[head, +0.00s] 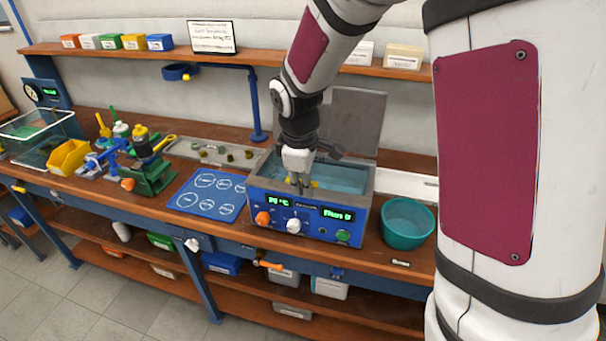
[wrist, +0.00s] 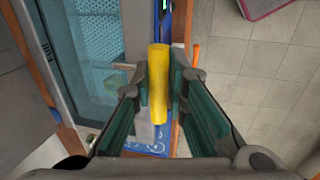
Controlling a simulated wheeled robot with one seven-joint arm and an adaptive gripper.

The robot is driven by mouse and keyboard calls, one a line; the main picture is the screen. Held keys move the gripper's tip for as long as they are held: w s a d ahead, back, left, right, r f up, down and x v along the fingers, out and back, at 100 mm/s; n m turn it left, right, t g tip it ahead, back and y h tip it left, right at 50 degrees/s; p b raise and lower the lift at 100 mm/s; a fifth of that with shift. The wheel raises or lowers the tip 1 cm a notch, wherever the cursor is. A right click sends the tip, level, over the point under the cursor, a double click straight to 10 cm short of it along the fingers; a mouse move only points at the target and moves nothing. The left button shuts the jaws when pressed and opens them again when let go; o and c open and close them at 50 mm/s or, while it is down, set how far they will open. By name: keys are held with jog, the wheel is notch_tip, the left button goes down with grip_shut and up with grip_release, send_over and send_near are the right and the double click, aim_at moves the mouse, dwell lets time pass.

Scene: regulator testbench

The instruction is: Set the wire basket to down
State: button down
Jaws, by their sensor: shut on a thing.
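My gripper (head: 301,186) points down over the front edge of the blue water bath (head: 290,213) in the head view. In the wrist view my gripper (wrist: 160,92) is shut on a yellow handle (wrist: 158,75), with one finger pad on each side. A bit of yellow also shows by the fingers in the head view. The wire basket (wrist: 115,32) shows as mesh in the bath in the wrist view, left of the handle. Its join to the handle is not clear. The bath lid (head: 357,115) stands open behind. My gripper and arm hide part of the bath in the head view.
A teal bowl (head: 408,219) stands right of the bath. A blue mat with white circles (head: 209,193) lies to its left. The bath front carries an orange knob, a white knob, a green button and lit displays. A shelf (head: 240,57) runs along the wall above.

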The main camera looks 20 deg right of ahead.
jog(key=shift+f, duration=0.15)
jog(key=c, duration=1.6)
grip_release()
jog(key=shift+w+f, duration=0.1)
jog(key=shift+w, duration=0.05)
jog(key=v, duration=1.2)
jog(key=shift+d, duration=0.1)
jog(key=s+r+m+t, duration=0.1)
jog(key=s+r+m, duration=0.2)
jog(key=s, duration=0.7)
jog(key=s+d+r+m+t+y, duration=0.1)
jog(key=s+r+m+t, duration=0.1)
jog(key=s+m, duration=0.5)
jog(key=s+r, duration=0.1)
jog(key=s, duration=0.3)
jog(key=shift+s+r+m+t, duration=0.15)
jog(key=shift+r+m+t, duration=0.15)
jog(key=shift+r+m, duration=0.1)
